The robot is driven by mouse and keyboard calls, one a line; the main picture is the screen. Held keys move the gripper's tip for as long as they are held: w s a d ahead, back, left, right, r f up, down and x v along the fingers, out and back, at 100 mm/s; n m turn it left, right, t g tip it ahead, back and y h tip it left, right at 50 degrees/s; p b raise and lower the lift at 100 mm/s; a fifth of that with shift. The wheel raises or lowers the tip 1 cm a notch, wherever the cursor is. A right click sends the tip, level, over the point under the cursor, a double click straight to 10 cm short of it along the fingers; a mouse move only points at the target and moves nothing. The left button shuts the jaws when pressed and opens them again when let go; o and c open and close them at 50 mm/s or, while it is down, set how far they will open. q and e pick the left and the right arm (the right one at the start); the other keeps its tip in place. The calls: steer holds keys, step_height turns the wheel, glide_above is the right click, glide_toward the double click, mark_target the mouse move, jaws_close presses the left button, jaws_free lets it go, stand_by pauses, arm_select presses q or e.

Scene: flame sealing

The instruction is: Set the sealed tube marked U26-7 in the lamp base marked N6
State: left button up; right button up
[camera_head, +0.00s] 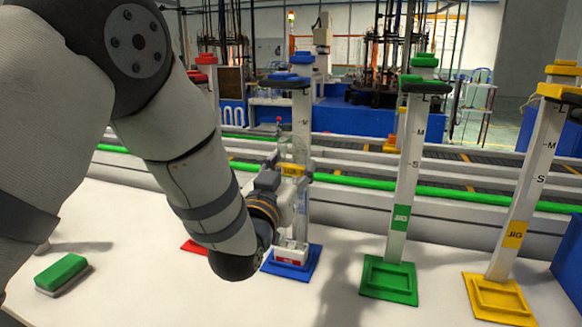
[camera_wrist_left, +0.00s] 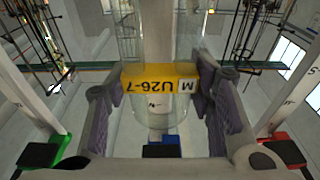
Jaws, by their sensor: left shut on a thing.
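The glass tube (camera_head: 291,152) is clear and carries a yellow label. In the left wrist view the tube (camera_wrist_left: 160,115) is upright, and its label reads U26-7 with an M, upside down. My left gripper (camera_wrist_left: 155,105) is shut on it, with one finger at each side of the label. In the head view my left gripper (camera_head: 280,180) holds the tube in front of the blue jig's post. A white block with a red label (camera_head: 290,253) stands below, on the blue jig's square foot; its marking is too small to read, so I cannot tell if it is N6.
The green jig (camera_head: 402,190) and yellow jig (camera_head: 520,200) stand to the right, tall posts on square feet. A red foot (camera_head: 194,247) shows partly behind my arm. A green-topped block (camera_head: 62,274) lies at the left. A railed conveyor (camera_head: 430,165) runs behind the white table.

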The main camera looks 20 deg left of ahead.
arm_select(q)
steer(key=o, duration=1.3)
steer(key=shift+c, duration=0.2)
steer(key=s+f, duration=0.1)
steer(key=s, duration=1.1)
steer(key=shift+a+f, duration=0.2)
steer(key=shift+f, duration=0.2)
